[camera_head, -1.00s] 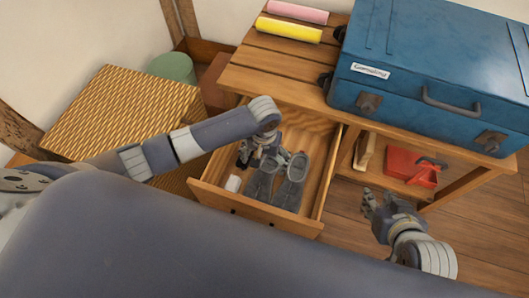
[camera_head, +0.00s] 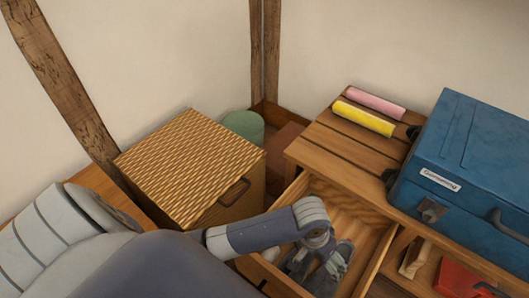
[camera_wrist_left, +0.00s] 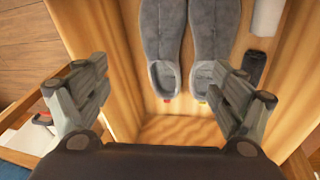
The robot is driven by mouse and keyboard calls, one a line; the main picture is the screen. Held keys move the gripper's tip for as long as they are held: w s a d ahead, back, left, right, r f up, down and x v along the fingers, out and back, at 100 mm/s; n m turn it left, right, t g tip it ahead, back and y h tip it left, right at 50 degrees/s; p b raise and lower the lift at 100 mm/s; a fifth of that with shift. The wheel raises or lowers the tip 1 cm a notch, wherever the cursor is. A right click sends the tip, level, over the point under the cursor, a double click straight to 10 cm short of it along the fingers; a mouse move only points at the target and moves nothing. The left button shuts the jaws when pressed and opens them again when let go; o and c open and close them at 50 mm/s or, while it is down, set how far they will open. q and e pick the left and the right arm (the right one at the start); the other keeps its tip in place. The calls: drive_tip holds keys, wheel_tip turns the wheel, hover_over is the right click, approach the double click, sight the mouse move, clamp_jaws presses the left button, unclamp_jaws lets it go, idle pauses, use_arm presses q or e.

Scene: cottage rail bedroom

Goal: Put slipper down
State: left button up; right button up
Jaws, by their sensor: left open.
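Two grey slippers (camera_wrist_left: 162,45) lie side by side inside the open wooden drawer (camera_head: 377,262); they also show in the head view (camera_head: 333,268), partly hidden by my left arm. My left gripper (camera_wrist_left: 160,68) is open and empty. Its fingers are spread on either side of the slippers' near ends, apart from them. In the head view my left gripper (camera_head: 308,255) hangs over the drawer and its fingers are hard to make out. My right gripper is out of view.
A white item (camera_wrist_left: 268,17) and a small dark item (camera_wrist_left: 254,68) lie beside the slippers. A blue case (camera_head: 470,160) and yellow (camera_head: 363,118) and pink (camera_head: 375,102) rolls sit on the bench. A woven box (camera_head: 185,165) stands left of the drawer. The drawer's near end has bare floor.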

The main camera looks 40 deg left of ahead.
use_arm(q)
drive_tip(key=s+a+r+t+y, duration=0.1)
drive_tip(key=s+a+r, duration=0.2)
drive_tip(key=a, duration=0.3)
drive_tip(key=s+a+r+t+y, duration=0.1)
drive_tip(key=s+a+r+t, duration=0.1)
drive_tip(key=s+a+r, duration=0.2)
drive_tip(key=s+a, duration=0.2)
drive_tip(key=shift+a+t, duration=0.3)
drive_tip(key=shift+a, duration=0.05)
drive_tip(key=shift+s, duration=0.1)
